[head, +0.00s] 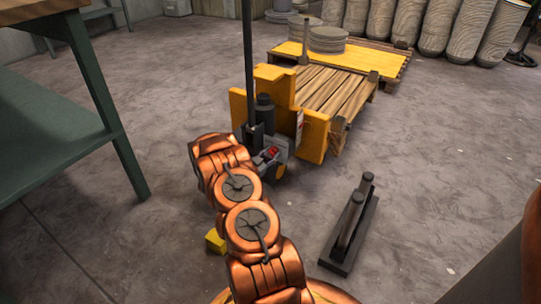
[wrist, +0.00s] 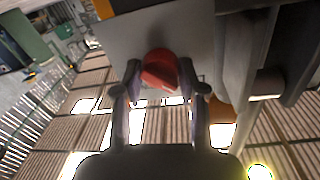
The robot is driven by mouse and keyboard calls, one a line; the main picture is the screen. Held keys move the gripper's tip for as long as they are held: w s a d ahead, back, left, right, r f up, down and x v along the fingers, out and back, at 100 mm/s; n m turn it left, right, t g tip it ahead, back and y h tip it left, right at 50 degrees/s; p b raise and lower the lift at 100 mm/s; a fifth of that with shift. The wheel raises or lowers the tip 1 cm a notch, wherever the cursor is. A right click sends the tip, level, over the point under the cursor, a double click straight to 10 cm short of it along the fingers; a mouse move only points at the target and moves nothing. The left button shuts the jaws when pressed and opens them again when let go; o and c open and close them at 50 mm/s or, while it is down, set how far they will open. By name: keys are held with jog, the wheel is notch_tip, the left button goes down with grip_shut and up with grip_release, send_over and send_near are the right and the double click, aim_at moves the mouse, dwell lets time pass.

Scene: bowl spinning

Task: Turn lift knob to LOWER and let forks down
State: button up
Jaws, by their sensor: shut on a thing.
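The yellow pallet jack (head: 319,135) stands near the middle of the head view, in line with a wooden pallet. Its red lift knob (wrist: 158,66) is on a grey plate (wrist: 115,35) in the wrist view. In the head view the knob (head: 271,152) is a small red spot at the jack's near end. My gripper (wrist: 160,76) is shut on the knob, one finger on each side of it. The knob's markings are not readable. The forks are hidden under the pallet (head: 335,95), so their height cannot be told.
A black handle (head: 248,60) rises from the jack. A yellow-topped pallet (head: 345,63) with stacked discs stands behind. A dark metal stand (head: 352,225) is on the floor at right, and a small yellow block (head: 215,240) lies beside my arm. A green table (head: 60,125) is at left.

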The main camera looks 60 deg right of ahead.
jog(key=c, duration=0.5)
